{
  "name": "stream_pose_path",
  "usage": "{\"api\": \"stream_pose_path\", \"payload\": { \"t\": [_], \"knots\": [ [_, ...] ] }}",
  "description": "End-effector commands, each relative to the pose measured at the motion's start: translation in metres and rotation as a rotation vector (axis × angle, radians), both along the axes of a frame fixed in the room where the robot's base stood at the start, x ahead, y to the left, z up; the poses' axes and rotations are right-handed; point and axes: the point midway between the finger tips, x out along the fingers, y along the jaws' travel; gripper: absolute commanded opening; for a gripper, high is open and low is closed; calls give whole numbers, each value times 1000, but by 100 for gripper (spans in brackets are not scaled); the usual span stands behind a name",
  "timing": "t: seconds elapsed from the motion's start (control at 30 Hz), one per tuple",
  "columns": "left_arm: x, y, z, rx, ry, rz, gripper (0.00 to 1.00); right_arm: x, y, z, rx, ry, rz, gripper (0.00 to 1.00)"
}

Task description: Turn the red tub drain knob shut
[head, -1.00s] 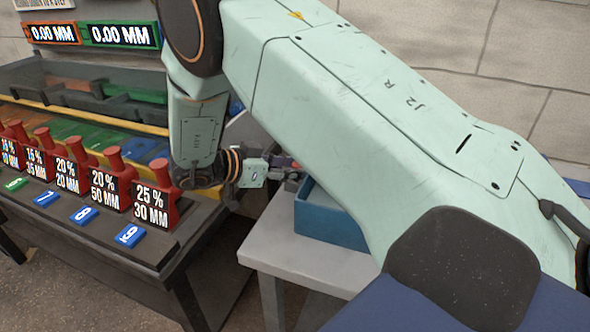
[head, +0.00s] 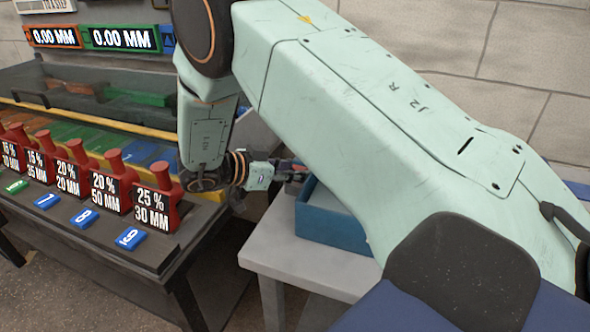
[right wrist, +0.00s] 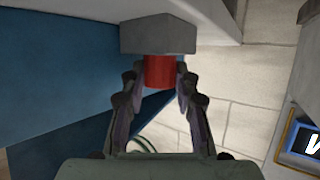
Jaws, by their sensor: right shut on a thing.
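The red drain knob (right wrist: 160,71) is a short red cylinder under a grey faceted block (right wrist: 158,34) in the right wrist view. My right gripper (right wrist: 161,82) is shut on it, with one dark finger on each side. In the head view my right gripper (head: 291,174) is beside the left end of the blue tub (head: 330,222), which stands on a pale grey table. The knob cannot be made out clearly there. The blue tub wall (right wrist: 60,75) also shows in the wrist view. The knob's turn angle cannot be told. My left gripper is not in view.
The pale table (head: 310,268) carries the tub. To its left is a dark bench with several red labelled blocks (head: 157,207) and blue number tags (head: 130,238). A gap separates bench and table. My right arm hides much of the tub.

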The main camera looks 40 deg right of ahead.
Motion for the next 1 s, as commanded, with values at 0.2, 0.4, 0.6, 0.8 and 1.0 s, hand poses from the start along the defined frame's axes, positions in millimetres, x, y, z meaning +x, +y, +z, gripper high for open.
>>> {"api": "stream_pose_path", "payload": {
  "t": [0.2, 0.4, 0.6, 0.8, 1.0],
  "knots": [
    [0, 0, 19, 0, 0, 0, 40, -2, 0, 4, -4, 3, 82, 0],
    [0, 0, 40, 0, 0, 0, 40, -4, 0, 6, -5, 4, 218, 0],
    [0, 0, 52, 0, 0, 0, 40, -4, -1, 4, -6, 1, 338, 0],
    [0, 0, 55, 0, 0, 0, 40, -4, 0, 3, -4, -2, 391, 0],
    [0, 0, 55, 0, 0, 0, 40, -4, 0, 2, -4, -3, 395, 0]
  ]
}}
